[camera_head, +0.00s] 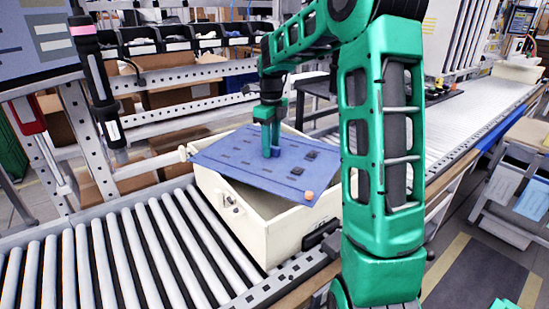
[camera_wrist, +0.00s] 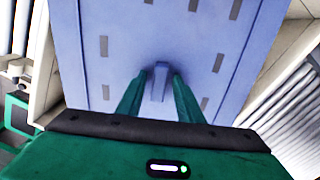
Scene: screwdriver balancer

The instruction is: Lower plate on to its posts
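The blue plate (camera_head: 230,163) has several dark slots and lies over the open top of a cream box (camera_head: 285,232). It is turned relative to the box, and one corner juts past the left wall. A gap into the box shows under its near edge. My gripper (camera_head: 271,152) is above the plate with its fingers around the upright blue handle at its middle. In the wrist view the two green fingers close on this handle (camera_wrist: 160,82) from both sides. I cannot make out the posts. Whether the plate touches the box is unclear.
The box stands on a roller conveyor (camera_head: 120,255). An orange round piece (camera_head: 309,195) shows at the plate's near right corner. A hanging screwdriver-like tool (camera_head: 98,80) is at the left. A metal frame with black bins (camera_head: 190,45) stands behind.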

